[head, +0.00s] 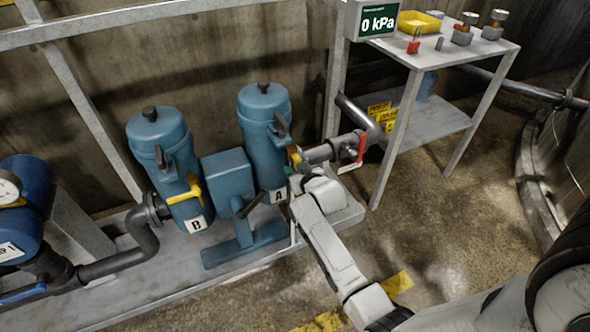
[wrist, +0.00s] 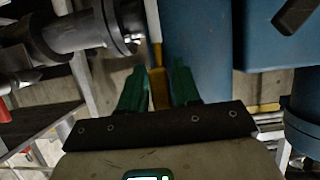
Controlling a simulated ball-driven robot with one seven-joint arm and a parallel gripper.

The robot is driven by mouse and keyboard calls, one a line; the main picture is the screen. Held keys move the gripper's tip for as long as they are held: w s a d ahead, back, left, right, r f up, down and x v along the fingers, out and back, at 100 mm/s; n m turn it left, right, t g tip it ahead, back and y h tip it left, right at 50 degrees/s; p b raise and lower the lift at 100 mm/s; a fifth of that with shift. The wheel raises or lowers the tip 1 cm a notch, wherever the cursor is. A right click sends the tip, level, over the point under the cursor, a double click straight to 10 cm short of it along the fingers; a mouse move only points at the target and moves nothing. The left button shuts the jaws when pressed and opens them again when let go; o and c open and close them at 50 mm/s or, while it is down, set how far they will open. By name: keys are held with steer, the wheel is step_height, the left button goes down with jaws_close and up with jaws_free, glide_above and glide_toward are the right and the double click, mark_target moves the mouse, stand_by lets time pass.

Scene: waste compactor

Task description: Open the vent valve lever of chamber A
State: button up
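Chamber A (head: 264,140) is the right blue canister, marked with an "A" label (head: 279,196). A yellow lever (head: 294,157) shows at its right side, partly hidden by my gripper (head: 296,178). In the wrist view the yellow lever (wrist: 158,88) stands between the green fingertips of my gripper (wrist: 159,75), which are close together on either side of it. The gripper looks shut on the lever, close beside the blue canister. A dark handle (head: 282,124) sits higher on chamber A.
Chamber B (head: 163,160) stands to the left with its own yellow lever (head: 187,192). A red lever (head: 359,150) is on the pipe right of chamber A. A metal table (head: 460,52) and a "0 kPa" display (head: 378,22) are at the back right.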

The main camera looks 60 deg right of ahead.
steer(key=shift+o, duration=0.9)
steer(key=p+v, duration=0.2)
steer(key=v, duration=0.8)
steer(key=shift+s+a+r, duration=0.15)
steer(key=shift+s+a, duration=0.1)
steer(key=shift+a, duration=0.05)
steer(key=s+a+r+n+g+y+p, duration=0.1)
steer(key=s+a+g+y+p, duration=0.15)
steer(key=a, duration=0.45)
steer(key=s+a+r+n+g+y+p, duration=0.1)
steer(key=s+a+n+g+y+p, duration=0.1)
steer(key=a+p, duration=0.3)
steer(key=s+a+r+n+g+y+p, duration=0.1)
steer(key=s+a+r+g, duration=0.1)
steer(key=s+a, duration=0.4)
steer(key=s+a+r+n+g+y+p, duration=0.1)
steer(key=s+a+r+n+g, duration=0.1)
steer(key=s+a, duration=0.3)
steer(key=shift+s+a+r+g+y+p, duration=0.4)
steer(key=shift+s+g, duration=0.2)
steer(key=shift+g, duration=0.25)
